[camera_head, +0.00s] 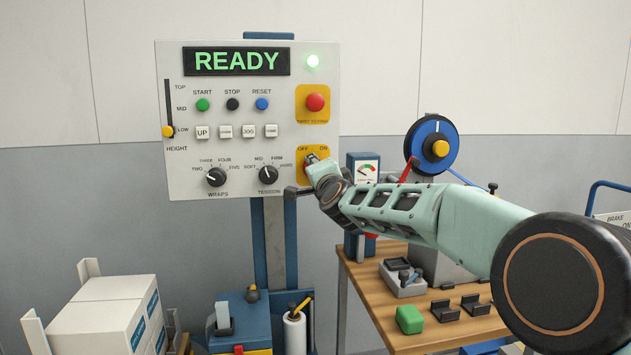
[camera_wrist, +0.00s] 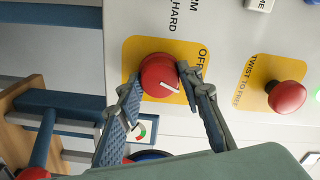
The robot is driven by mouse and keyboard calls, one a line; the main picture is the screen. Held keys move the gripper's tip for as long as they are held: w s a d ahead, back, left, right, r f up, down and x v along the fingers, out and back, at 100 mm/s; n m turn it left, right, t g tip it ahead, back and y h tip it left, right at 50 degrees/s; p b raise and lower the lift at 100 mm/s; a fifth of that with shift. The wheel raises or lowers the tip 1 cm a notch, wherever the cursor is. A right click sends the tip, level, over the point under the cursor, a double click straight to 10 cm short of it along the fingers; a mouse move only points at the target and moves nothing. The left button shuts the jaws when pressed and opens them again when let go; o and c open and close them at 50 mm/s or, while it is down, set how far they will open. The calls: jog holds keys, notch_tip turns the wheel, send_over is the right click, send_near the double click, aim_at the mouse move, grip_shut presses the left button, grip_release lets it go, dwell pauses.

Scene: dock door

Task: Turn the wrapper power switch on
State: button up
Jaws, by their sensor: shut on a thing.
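The wrapper power switch is a red round knob (camera_wrist: 160,78) with a white pointer mark, on a yellow plate (camera_wrist: 133,58). In the wrist view my gripper (camera_wrist: 161,80) is shut on the knob, one finger on each side. The pointer slants to the lower right in that view, away from the OFF word and toward the ON side; the ON word is hidden by a finger there. In the head view OFF and ON show above the knob on the yellow plate (camera_head: 301,153), and my gripper (camera_head: 312,163) covers most of the knob.
The control panel (camera_head: 240,150) shows READY on its display (camera_head: 237,61) and a lit green lamp (camera_head: 313,61). A red emergency stop (camera_head: 315,102) sits just above the switch. A wooden bench (camera_head: 375,305) with a green block (camera_head: 409,319) stands below my arm.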

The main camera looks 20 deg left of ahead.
jog(key=shift+m+b, duration=1.1)
jog(key=shift+m, duration=1.1)
jog(key=shift+r, duration=0.1)
jog(key=o, duration=1.2)
jog(key=v, duration=1.2)
jog(key=shift+s+a, duration=0.1)
